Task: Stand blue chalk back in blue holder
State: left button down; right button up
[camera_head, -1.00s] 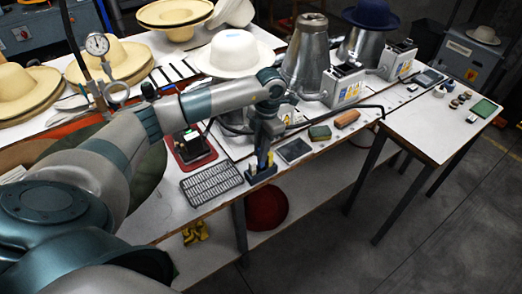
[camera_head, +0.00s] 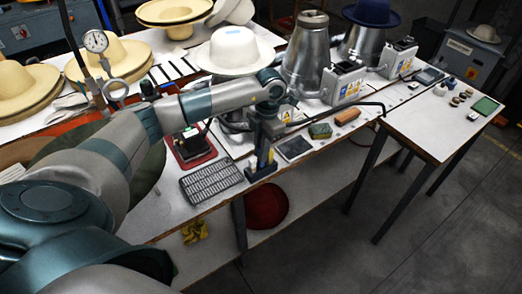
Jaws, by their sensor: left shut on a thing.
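My left gripper (camera_head: 263,148) points down at the front edge of the table, right over a small dark blue holder (camera_head: 261,173). It is shut on a thin piece, which I take to be the blue chalk; the fingers mostly hide it. A yellow piece (camera_head: 253,163) stands upright in the left part of the holder. The held piece is at the holder's right part. I cannot tell whether its lower end is inside or just above the holder. My right gripper is not in view.
A grey slotted grid (camera_head: 211,182) lies left of the holder. A dark square pad (camera_head: 294,148), a green block (camera_head: 320,131) and a brown block (camera_head: 347,116) lie to its right. A cream hat (camera_head: 234,50) on a metal form stands behind my left forearm.

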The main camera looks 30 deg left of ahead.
pick_arm(q)
jog(key=shift+f+b, duration=0.55)
jog(key=shift+f, duration=0.2)
dwell(0.6)
jog(key=c, duration=1.6)
grip_release()
jog(key=shift+w+d+r+p, duration=0.15)
jog(key=shift+r+p, duration=0.8)
jog(key=shift+r, duration=0.95)
jog(key=shift+w+a+r+p, duration=0.1)
jog(key=shift+r+p, duration=0.8)
jog(key=shift+r, duration=0.95)
